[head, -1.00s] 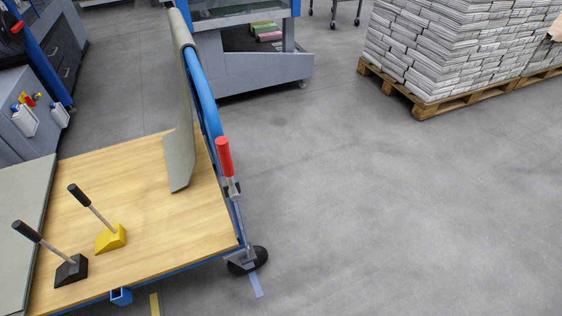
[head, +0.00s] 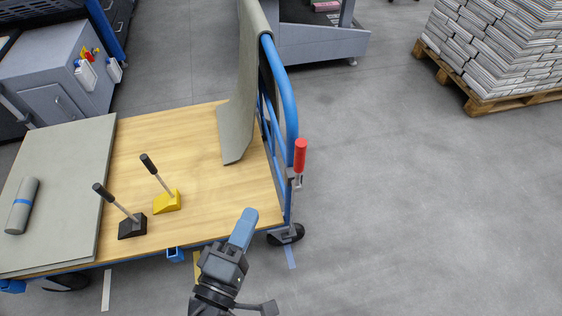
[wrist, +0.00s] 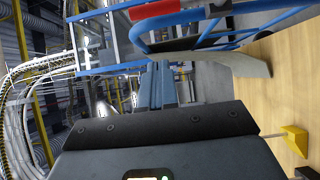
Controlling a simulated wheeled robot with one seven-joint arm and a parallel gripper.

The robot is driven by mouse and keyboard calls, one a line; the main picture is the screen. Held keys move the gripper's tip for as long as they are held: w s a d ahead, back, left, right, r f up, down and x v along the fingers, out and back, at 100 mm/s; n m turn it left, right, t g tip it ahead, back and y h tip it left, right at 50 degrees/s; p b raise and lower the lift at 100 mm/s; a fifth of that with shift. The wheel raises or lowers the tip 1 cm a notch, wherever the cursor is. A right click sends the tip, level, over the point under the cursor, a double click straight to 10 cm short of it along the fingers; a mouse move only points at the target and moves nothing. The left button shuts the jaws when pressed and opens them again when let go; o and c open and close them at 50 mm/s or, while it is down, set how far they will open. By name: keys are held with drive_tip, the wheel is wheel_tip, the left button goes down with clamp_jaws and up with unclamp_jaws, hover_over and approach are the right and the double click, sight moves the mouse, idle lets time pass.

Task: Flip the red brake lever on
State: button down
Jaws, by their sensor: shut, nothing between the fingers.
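The red brake lever (head: 300,155) stands upright, grip at the top, on a metal bracket at the cart's right front corner, beside the blue tubular rail (head: 288,85). In the wrist view a red grip (wrist: 155,8), which looks like the same lever, shows at the top edge, partly cut off. My gripper (head: 243,230) is at the bottom middle of the head view, left of and nearer than the lever, and apart from it. Its blue-grey fingers (wrist: 157,88) are closed together with nothing between them.
The wooden cart deck (head: 200,130) carries a black-handled tool with a yellow base (head: 166,201), another with a black base (head: 132,227), and a grey mat (head: 60,170) with a roll (head: 22,205). Floor right of the cart is clear up to a newspaper pallet (head: 470,95).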

idle(0.3)
drive_tip(key=p, duration=0.1)
approach(300, 161)
drive_tip(key=w+a, duration=0.3)
drive_tip(key=w, duration=0.3)
drive_tip(key=d, duration=0.1)
drive_tip(key=w+d+p, duration=0.1)
drive_tip(key=d, duration=0.1)
drive_tip(key=shift+d+f, duration=0.15)
drive_tip(key=shift+w+d+r+m+g+p, duration=0.15)
drive_tip(key=shift+d+m+g+p, duration=0.15)
drive_tip(key=shift+d, duration=0.2)
drive_tip(key=shift+w+d+r+m+g+p, duration=0.1)
drive_tip(key=shift+w+d+r+m+g, duration=0.1)
drive_tip(key=shift+d+m, duration=0.3)
drive_tip(key=w+d+f+m+g+y+p, duration=0.1)
drive_tip(key=d+f+m+g+y+p, duration=0.1)
drive_tip(key=d, duration=0.4)
drive_tip(key=w+d+f+m+g+y+p, duration=0.2)
drive_tip(key=d+f+m+y, duration=0.1)
drive_tip(key=d, duration=0.3)
drive_tip(key=shift+w+f+m, duration=0.2)
drive_tip(key=shift+f+m, duration=0.55)
drive_tip(key=shift+m, duration=0.05)
